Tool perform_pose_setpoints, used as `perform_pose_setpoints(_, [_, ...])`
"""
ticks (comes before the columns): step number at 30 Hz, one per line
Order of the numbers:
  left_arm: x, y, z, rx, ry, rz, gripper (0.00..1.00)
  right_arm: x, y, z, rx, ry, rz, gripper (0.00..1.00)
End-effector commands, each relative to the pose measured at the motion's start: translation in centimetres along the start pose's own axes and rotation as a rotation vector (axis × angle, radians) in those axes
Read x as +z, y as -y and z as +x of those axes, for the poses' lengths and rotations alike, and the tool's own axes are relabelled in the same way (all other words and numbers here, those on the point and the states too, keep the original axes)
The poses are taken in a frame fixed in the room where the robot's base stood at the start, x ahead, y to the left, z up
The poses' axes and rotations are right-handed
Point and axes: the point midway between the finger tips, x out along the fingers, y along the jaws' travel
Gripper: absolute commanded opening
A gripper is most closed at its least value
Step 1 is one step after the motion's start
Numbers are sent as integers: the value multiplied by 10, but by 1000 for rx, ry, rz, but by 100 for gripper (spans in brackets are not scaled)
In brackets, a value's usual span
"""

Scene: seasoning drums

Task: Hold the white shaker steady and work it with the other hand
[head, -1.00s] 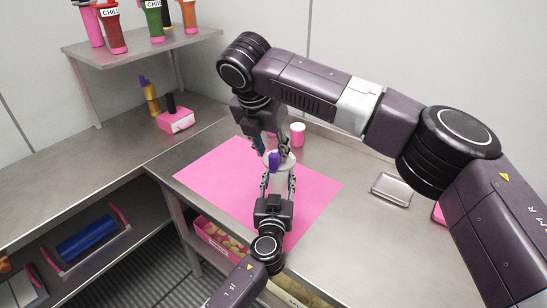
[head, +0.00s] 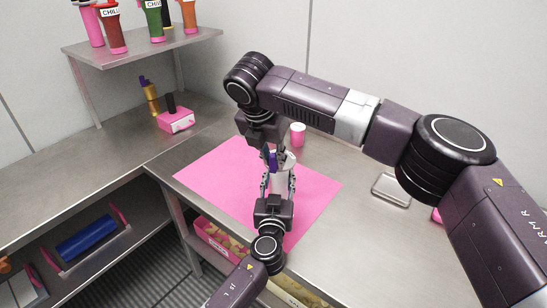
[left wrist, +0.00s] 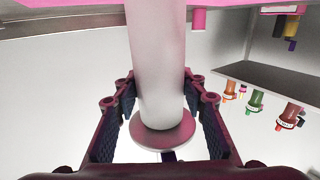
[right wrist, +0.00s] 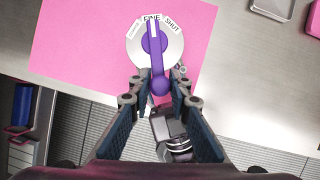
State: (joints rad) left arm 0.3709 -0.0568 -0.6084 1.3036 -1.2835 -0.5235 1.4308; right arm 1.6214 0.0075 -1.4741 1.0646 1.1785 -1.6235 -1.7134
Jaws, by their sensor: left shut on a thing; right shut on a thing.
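The white shaker (head: 281,184) stands upright above the pink mat (head: 215,172); its body fills the middle of the left wrist view (left wrist: 158,60). My left gripper (head: 278,186) is shut around its body from the front. The round white top (right wrist: 172,52) has a purple lever (right wrist: 155,62) and labels; "FINE" and "SHUT" are readable, the left one is less clear. The lever's pointer end lies at "FINE". My right gripper (right wrist: 157,84) is shut on the lever's handle end from above. In the head view the right fingers partly hide the top.
A small white-and-pink cup (head: 298,134) stands behind the mat. A metal tray (head: 391,190) lies to the right. A pink box (head: 176,120) and a gold bottle (head: 151,98) stand on the left counter. Several coloured shakers stand on the upper shelf (head: 140,48).

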Motion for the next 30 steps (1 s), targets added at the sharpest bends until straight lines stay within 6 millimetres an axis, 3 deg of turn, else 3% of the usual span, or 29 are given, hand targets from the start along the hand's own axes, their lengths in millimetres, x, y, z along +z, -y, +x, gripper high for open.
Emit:
perform_pose_setpoints(10, [1, 0, 0, 0, 1, -1, 7, 0, -2, -1, -8, 1, 21, 0])
perform_pose_setpoints(30, [2, -1, -1, 2, 2, 0, 7, 3, -25, -2, -134, 8, 339, 0])
